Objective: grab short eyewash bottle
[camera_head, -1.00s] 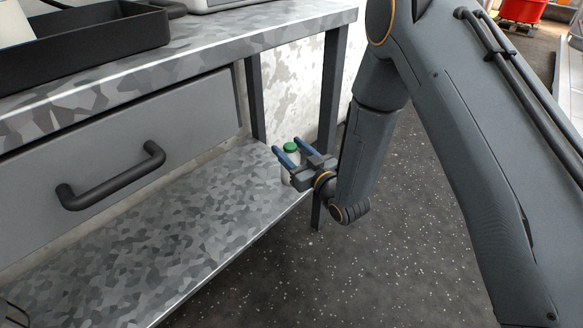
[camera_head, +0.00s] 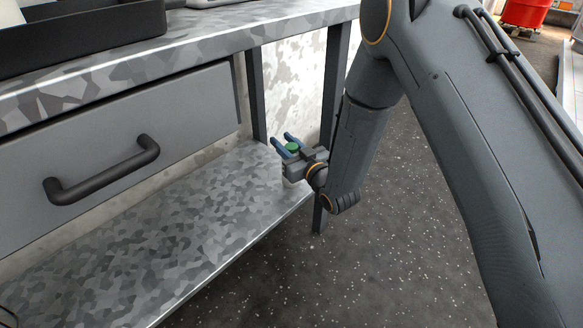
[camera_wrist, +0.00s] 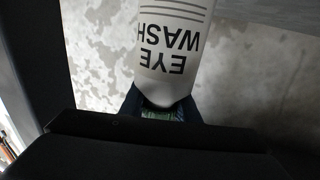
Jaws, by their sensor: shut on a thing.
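The eyewash bottle is white with a green cap (camera_head: 292,147) and stands at the right end of the lower shelf (camera_head: 190,215) in the head view. I cannot tell whether the bottle's base touches the shelf.
A drawer with a dark handle (camera_head: 100,172) is above the shelf at left. The worktop (camera_head: 215,32) above carries a black tray (camera_head: 85,38). A dark table leg (camera_head: 335,85) stands close behind my gripper. Open speckled floor (camera_head: 420,250) lies to the right.

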